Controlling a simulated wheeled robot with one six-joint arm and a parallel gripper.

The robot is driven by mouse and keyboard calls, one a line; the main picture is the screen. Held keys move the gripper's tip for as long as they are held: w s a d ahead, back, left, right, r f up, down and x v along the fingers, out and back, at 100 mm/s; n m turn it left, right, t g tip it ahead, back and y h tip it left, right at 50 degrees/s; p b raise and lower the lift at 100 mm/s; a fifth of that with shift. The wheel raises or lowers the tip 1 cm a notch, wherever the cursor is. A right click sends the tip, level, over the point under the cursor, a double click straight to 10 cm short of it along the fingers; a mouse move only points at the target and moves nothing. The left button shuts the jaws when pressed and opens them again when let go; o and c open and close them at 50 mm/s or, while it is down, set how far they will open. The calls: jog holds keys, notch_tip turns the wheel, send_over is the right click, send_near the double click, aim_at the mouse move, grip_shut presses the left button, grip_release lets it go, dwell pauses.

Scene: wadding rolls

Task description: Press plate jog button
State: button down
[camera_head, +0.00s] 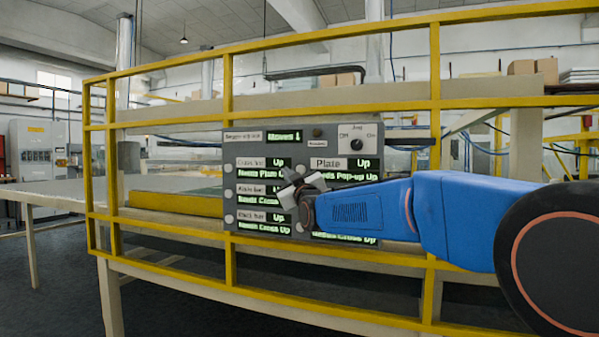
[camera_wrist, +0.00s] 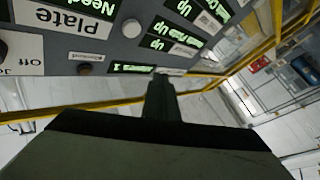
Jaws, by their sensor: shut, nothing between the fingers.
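The grey control panel (camera_head: 260,225) hangs on the yellow frame. Its Plate label (camera_head: 325,163) has a lit "Up" display (camera_head: 363,164) beside it; the label shows upside down in the wrist view (camera_wrist: 62,20). A round pale button (camera_wrist: 131,28) sits beside the Plate label in the wrist view. The Jog knob (camera_head: 356,144) is at the panel's upper right, between "Off" and "On". My gripper (camera_head: 288,173) is shut and empty in front of the panel, left of the Plate label. Its dark fingertips (camera_wrist: 160,80) show below the button in the wrist view. Contact cannot be told.
More pale buttons, such as one at the panel's left edge (camera_head: 229,163), and lit displays surround the gripper. A small dark button (camera_head: 317,132) is near the top. A long pale table (camera_head: 50,200) stands left.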

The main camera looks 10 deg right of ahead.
aim_at(301, 170)
jog(key=w+d, duration=0.5)
jog(key=w, duration=0.2)
dwell(0.6)
jog(key=shift+w+d, duration=0.2)
dwell(1.8)
jog(key=shift+w+d, duration=0.15)
jog(key=shift+w, duration=0.05)
jog(key=shift+w+d, duration=0.3)
jog(key=shift+w, duration=0.1)
dwell(1.1)
jog(key=shift+s+a, duration=0.55)
jog(key=shift+s, duration=0.2)
dwell(0.3)
